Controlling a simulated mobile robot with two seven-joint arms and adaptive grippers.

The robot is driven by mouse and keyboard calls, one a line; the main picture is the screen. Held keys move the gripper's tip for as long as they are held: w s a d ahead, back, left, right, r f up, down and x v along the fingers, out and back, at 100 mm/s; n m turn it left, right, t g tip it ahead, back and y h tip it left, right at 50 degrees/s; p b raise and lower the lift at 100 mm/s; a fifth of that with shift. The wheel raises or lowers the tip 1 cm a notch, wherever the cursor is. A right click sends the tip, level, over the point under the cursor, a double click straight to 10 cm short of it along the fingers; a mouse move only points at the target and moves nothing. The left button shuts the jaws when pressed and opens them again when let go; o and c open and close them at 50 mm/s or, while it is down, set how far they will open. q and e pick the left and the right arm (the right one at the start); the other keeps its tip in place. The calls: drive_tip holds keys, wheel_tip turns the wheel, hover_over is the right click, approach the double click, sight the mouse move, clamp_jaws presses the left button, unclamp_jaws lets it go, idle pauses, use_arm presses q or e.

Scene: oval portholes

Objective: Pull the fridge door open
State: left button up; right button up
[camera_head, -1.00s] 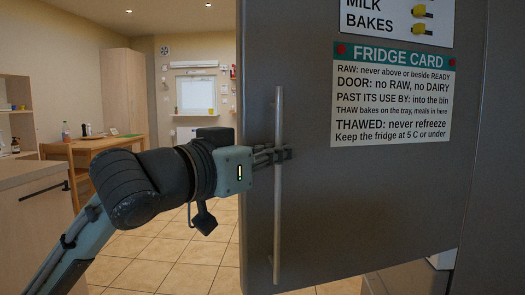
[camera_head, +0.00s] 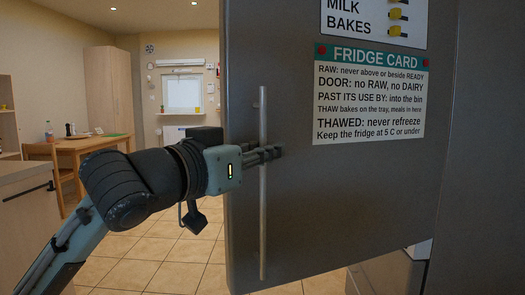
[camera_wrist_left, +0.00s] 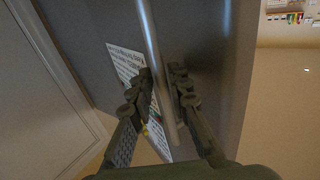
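The grey fridge door (camera_head: 350,195) fills the right half of the head view. It stands swung out, its handle edge nearer me and its lower edge running back to the right. A long upright bar handle (camera_head: 263,215) is on its left side. My left gripper (camera_head: 268,154) is shut on this bar at about mid-height. In the left wrist view the handle (camera_wrist_left: 150,35) passes between the two fingers (camera_wrist_left: 163,82), one on each side. The fridge inside is hidden behind the door. My right gripper is not in view.
A fridge card (camera_head: 370,95) and a sign above it are on the door. A counter cabinet (camera_head: 30,220) stands at the left front. A wooden table (camera_head: 90,145) and chair are further back. Tiled floor (camera_head: 150,250) is open between them and the door.

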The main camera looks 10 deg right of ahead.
use_arm(q)
drive_tip(key=shift+o, duration=0.8)
drive_tip(key=shift+a, duration=0.15)
drive_tip(key=v, duration=0.7)
drive_tip(key=shift+s, duration=0.2)
